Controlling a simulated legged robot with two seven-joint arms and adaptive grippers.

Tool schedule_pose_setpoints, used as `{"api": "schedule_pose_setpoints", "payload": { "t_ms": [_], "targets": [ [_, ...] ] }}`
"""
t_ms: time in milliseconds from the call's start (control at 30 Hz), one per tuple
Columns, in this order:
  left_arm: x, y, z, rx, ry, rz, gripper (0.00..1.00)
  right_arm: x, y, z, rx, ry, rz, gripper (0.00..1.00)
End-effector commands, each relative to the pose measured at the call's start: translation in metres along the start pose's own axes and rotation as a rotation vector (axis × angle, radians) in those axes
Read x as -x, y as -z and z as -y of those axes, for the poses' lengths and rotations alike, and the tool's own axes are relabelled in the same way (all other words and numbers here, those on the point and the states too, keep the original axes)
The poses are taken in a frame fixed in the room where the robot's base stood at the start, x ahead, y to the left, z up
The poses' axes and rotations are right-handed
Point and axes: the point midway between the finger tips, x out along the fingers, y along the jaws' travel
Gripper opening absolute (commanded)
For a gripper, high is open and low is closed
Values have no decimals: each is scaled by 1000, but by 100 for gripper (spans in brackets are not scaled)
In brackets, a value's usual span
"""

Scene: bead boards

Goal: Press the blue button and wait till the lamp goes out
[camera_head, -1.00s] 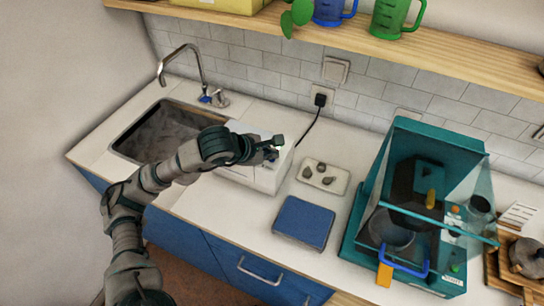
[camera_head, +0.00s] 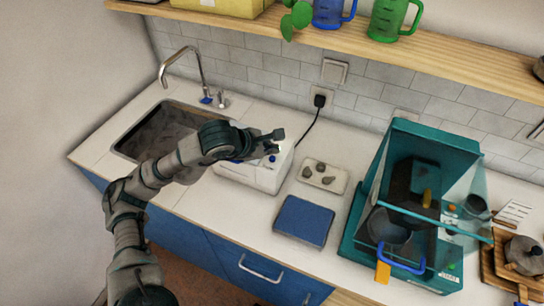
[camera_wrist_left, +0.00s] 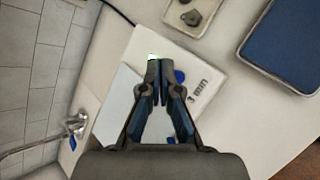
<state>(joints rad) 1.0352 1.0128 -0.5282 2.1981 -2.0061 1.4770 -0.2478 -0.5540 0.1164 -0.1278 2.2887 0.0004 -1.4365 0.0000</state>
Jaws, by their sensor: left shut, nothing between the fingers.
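The white box-shaped device (camera_head: 258,178) stands on the counter right of the sink. Its blue button (camera_head: 272,159) shows on top in the head view, just below my left gripper (camera_head: 275,142). In the left wrist view the blue button (camera_wrist_left: 179,76) shows right of the fingertips. A small lamp (camera_wrist_left: 153,57) glows pale green just beyond the tips; it is partly covered. My left gripper (camera_wrist_left: 154,70) is shut and empty, over the device and seemingly apart from the button. My right gripper is not in view.
A tray with several stones (camera_head: 343,184) and a blue mat (camera_head: 304,221) lie right of the device. A black cable (camera_head: 309,128) runs up to the wall socket. The sink (camera_head: 126,146) is at left, a teal glass-fronted cabinet (camera_head: 357,228) at right.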

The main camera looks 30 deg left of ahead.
Motion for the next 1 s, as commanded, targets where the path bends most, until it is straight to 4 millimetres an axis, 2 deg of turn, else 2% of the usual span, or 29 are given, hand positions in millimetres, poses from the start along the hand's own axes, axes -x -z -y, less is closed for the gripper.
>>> {"api": "schedule_pose_setpoints", "payload": {
  "t_ms": [100,400,1000],
  "targets": [
    [12,-8,-8,-1,-4,2,0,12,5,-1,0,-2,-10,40],
    [31,-23,-22,-1,-1,2,0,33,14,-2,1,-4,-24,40],
    [30,-22,-22,0,0,0,0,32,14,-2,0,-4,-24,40]
  ]
}}
